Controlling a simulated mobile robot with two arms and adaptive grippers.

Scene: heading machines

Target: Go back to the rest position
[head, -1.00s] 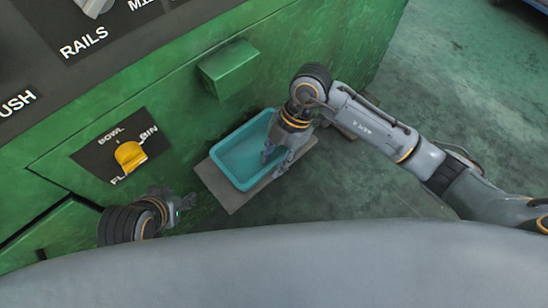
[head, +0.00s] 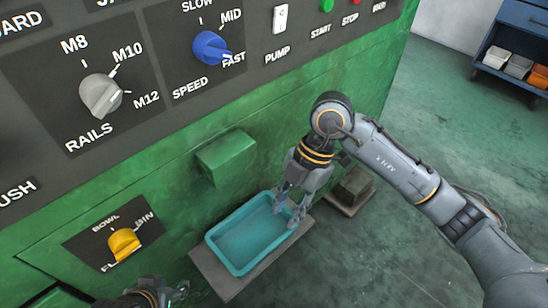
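My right gripper (head: 289,210) points down at the right end of the teal tray (head: 222,262), and its fingers are apart. One finger is over the inside of the tray and the other is by its right rim. I cannot tell whether they touch the tray. I see nothing held between them. My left gripper (head: 172,294) is at the bottom edge, left of the tray. It is mostly cut off, so its opening does not show.
The green machine (head: 330,95) carries a rails knob (head: 101,95), a blue speed knob (head: 209,47) and a yellow bowl/bin knob (head: 124,243). A green chute (head: 226,157) juts out above the tray. A blue cart (head: 512,45) stands far right. Floor right of my arm is clear.

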